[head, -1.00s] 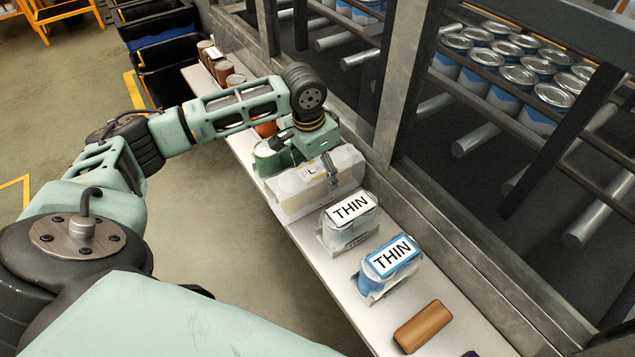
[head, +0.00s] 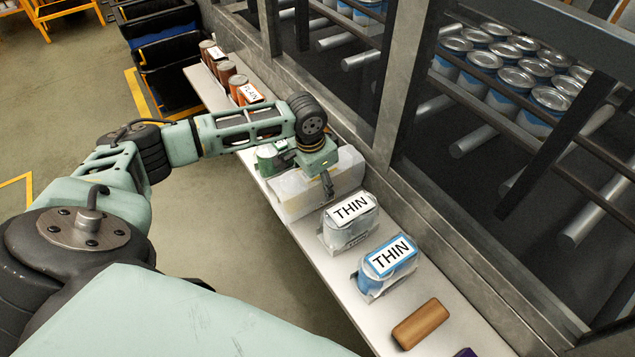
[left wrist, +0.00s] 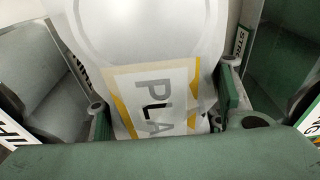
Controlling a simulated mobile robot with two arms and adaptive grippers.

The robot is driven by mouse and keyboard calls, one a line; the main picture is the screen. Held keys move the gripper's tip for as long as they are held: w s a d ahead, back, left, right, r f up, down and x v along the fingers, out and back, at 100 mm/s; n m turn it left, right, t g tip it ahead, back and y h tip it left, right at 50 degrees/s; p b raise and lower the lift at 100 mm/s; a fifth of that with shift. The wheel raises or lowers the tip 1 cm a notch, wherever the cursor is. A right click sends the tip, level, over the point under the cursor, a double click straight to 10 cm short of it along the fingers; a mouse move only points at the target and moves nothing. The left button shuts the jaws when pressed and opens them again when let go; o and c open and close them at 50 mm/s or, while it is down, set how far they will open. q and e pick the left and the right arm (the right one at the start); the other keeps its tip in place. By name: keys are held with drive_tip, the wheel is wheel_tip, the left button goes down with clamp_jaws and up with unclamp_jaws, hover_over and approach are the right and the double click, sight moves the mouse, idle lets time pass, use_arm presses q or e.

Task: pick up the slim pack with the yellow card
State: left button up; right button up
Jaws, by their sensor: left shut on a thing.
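The slim pack (head: 297,196) is a pale, whitish block on the white shelf, partly hidden by my left gripper (head: 327,184). In the left wrist view the pack (left wrist: 145,35) fills the middle, with a yellow-edged card (left wrist: 152,98) showing the letters PLA. My left gripper (left wrist: 165,112) has a finger on each side of the pack and is shut on it. In the head view the pack appears to be at shelf level; I cannot tell whether it is clear of the surface. My right gripper is not in view.
Two packs marked THIN, one grey-white (head: 347,226) and one blue (head: 387,266), stand nearby. A brown block (head: 420,323) lies farther along. A green can (head: 269,160) and several brown cans (head: 238,84) stand behind. A metal frame (head: 400,180) edges the shelf.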

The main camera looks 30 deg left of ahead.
use_arm(q)
clamp_jaws()
drive_tip(key=shift+w+r, duration=0.1)
drive_tip(key=shift+w, duration=0.05)
drive_tip(key=shift+r, duration=0.15)
